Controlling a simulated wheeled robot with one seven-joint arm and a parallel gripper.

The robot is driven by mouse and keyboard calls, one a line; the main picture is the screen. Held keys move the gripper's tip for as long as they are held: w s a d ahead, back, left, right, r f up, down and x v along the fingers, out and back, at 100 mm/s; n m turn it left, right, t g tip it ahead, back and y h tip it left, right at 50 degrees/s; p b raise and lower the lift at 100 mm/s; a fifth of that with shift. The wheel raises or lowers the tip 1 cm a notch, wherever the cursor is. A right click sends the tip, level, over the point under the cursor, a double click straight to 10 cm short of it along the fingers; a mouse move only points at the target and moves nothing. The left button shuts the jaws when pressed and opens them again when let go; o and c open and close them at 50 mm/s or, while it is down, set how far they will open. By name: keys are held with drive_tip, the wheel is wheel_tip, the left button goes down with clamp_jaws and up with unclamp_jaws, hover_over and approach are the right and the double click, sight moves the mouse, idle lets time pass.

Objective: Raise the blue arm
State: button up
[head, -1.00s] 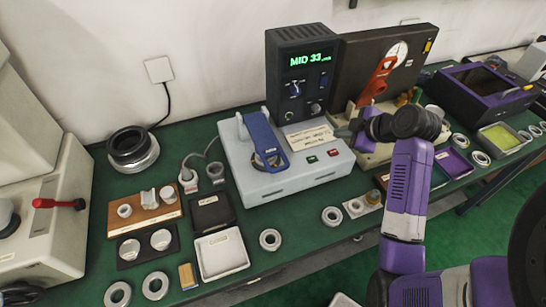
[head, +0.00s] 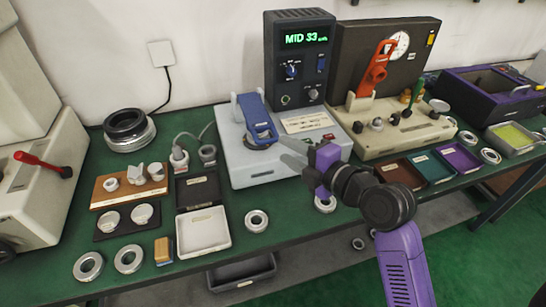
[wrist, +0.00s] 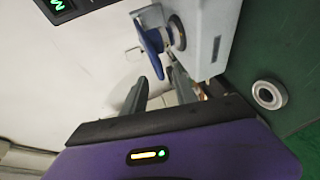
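The blue arm (head: 256,115) is on the pale grey tester (head: 258,172), sloping down toward the front with its lower end over a round part. It also shows in the wrist view (wrist: 148,42), beside a round metal spindle (wrist: 177,32). My gripper (head: 284,152) is just right of and in front of the blue arm's lower end, apart from it. In the wrist view my two fingers (wrist: 158,90) are spread with nothing between them, pointing toward the blue arm.
A dark display box (head: 302,60) reading MID 33 stands behind the tester. Right of it is a beige fixture (head: 385,140) with a red lever (head: 376,72). Loose rings, including one in front (head: 256,221), and small trays (head: 203,231) lie on the green bench.

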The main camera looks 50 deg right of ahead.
sight(268, 142)
drive_tip(key=p+x, duration=0.1)
drive_tip(key=x, duration=0.6)
drive_tip(key=shift+w+a+p, duration=0.1)
drive_tip(key=shift+w+p, duration=0.2)
drive_tip(key=shift+p, duration=0.05)
drive_tip(key=shift+f, duration=0.1)
clamp_jaws()
